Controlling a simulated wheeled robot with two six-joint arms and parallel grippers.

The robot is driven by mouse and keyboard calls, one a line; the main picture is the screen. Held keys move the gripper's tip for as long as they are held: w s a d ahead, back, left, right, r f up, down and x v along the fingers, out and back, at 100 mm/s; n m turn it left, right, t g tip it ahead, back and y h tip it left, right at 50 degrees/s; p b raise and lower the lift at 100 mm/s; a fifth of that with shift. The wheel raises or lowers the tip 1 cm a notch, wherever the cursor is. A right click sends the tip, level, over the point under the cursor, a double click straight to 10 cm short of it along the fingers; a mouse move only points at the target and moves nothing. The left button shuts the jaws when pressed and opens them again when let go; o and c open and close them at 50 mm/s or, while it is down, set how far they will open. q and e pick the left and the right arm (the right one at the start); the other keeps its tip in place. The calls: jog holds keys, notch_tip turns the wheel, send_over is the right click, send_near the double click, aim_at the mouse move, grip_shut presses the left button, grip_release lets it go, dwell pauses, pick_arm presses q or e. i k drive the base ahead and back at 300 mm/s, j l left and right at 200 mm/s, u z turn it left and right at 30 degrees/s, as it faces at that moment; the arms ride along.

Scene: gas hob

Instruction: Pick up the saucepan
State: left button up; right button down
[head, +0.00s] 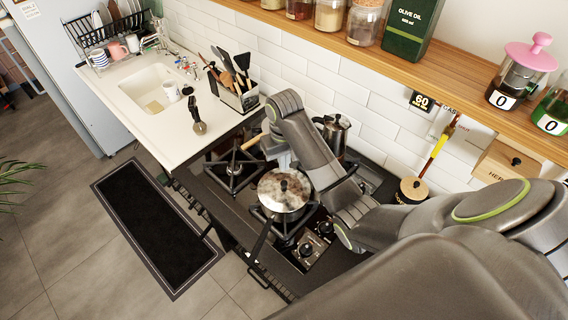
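A silver saucepan (284,190) with a shiny lid and a dark knob stands on the front part of the black hob. My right arm comes in from the right and bends up over the hob, beyond the lidded saucepan. My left gripper is not in view.
A moka pot (335,134) stands at the back of the hob by the tiled wall. A utensil holder (238,97) and a pepper mill (198,125) stand on the white counter. A shelf (450,76) with jars runs above. The floor in front holds a dark mat (155,225).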

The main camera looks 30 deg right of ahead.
aim_at(272, 215)
jog(key=k+j, duration=0.5)
jog(key=k, duration=0.2)
jog(key=k+j, duration=0.5)
jog(key=k, duration=0.15)
